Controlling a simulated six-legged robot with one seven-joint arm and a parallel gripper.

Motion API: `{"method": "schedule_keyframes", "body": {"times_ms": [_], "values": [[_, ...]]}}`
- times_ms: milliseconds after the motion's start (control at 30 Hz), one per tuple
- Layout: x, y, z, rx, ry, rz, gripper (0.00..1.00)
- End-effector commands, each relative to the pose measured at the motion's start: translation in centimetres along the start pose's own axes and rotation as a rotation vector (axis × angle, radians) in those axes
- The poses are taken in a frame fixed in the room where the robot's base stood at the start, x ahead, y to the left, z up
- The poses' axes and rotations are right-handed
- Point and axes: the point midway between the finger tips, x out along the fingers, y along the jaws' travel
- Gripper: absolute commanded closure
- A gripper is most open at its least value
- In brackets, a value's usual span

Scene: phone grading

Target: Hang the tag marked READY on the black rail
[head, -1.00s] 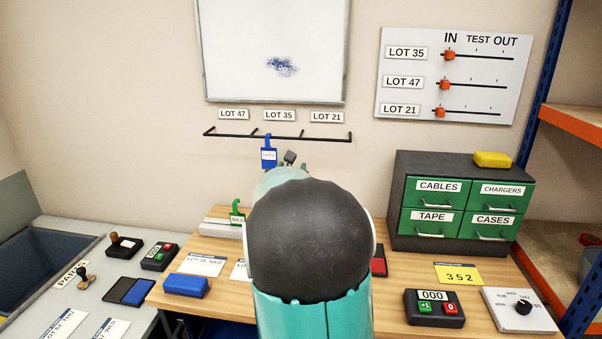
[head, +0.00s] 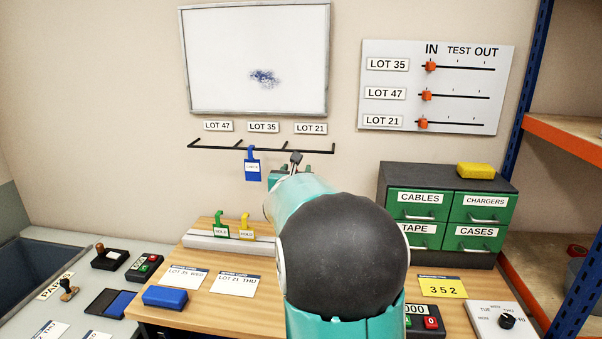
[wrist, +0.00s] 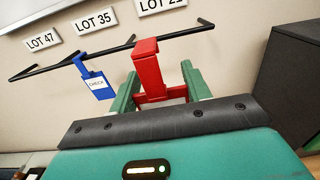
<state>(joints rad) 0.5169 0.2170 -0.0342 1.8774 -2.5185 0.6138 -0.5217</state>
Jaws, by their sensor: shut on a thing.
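The black rail (head: 215,149) runs along the wall under three lot labels. My gripper (wrist: 157,88) is shut on a red tag (wrist: 149,70) with a hooked top, held upright at the rail below LOT 21. The hook overlaps the rail (wrist: 187,34) in the wrist view; I cannot tell whether it rests on it. No writing shows on the red tag's visible side, so I cannot read READY. A blue tag (head: 252,168) hangs on the rail below LOT 35; it reads CHECK in the wrist view (wrist: 97,85). In the head view my arm hides the red tag.
A green tag (head: 221,228) and a yellow tag (head: 246,230) stand on a pale holder (head: 198,240) on the bench. A dark drawer cabinet (head: 390,175) stands right of my arm. A whiteboard (head: 230,60) is above the rail. The rail's left end is clear.

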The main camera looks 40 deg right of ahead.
Motion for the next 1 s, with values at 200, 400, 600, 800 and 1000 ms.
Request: {"method": "schedule_keyframes", "body": {"times_ms": [200,400,600,800,1000], "values": [[1.3,0.2,-0.1,0.0,0.001,0.001,0.73],[2.6,-0.1,0.0,0.0,0.0,-0.002,0.73],[3.9,-0.3,0.0,0.0,-0.001,-0.003,0.73],[5.2,-0.5,0.0,-0.001,0.0,-0.003,0.73],[6.5,-0.5,0.0,0.0,0.0,-0.004,0.73]]}}
